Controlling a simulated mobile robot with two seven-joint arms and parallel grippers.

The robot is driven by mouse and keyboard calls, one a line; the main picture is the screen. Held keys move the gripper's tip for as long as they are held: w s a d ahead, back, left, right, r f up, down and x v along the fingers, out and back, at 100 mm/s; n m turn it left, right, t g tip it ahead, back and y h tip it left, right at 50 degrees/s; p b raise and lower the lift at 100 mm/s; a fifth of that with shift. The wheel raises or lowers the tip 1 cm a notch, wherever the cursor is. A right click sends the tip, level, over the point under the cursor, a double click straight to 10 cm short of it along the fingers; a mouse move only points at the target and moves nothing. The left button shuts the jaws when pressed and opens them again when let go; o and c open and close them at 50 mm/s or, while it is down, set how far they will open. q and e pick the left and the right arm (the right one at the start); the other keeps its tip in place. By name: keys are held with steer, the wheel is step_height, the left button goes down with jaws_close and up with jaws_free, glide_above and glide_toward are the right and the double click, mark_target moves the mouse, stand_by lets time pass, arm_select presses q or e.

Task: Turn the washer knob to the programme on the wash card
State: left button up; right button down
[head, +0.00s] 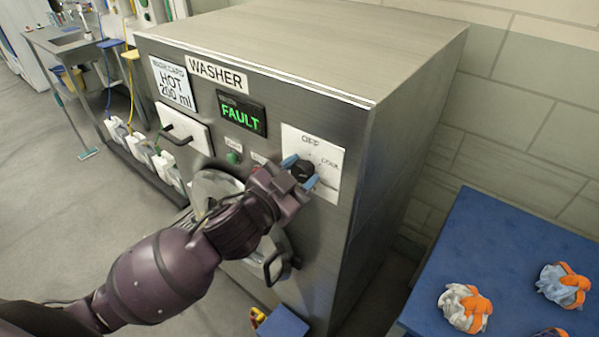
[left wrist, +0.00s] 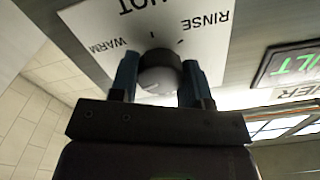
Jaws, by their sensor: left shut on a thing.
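The washer (head: 290,50) is a large steel box with a WASHER label. Its wash card (head: 173,84) reads HOT, 200 ml. Its display (head: 241,114) shows FAULT in green. The black knob (head: 303,170) sits on a white dial plate (head: 327,157), where OFF and COOL can be read in the head view. My left gripper (head: 299,174) is shut on the knob, one blue finger on each side. In the left wrist view the knob (left wrist: 160,73) is between the fingers, with WARM, HOT and RINSE on the plate. Where its pointer stands is not clear. My right gripper is not in view.
A blue table (head: 470,235) with crumpled white, blue and orange cloths (head: 465,308) stands at the right. A white drawer front with a black handle (head: 183,127) is left of the display. A sink bench (head: 75,40) stands at the far left. Grey floor is open at left.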

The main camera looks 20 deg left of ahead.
arm_select(q)
steer(key=m, duration=0.5)
steer(key=shift+m, duration=0.3)
steer(key=m, duration=1)
steer(key=shift+m, duration=0.4)
steer(key=m, duration=0.5)
steer(key=shift+f, duration=0.1)
steer(key=o, duration=0.9)
steer(key=shift+o, duration=0.2)
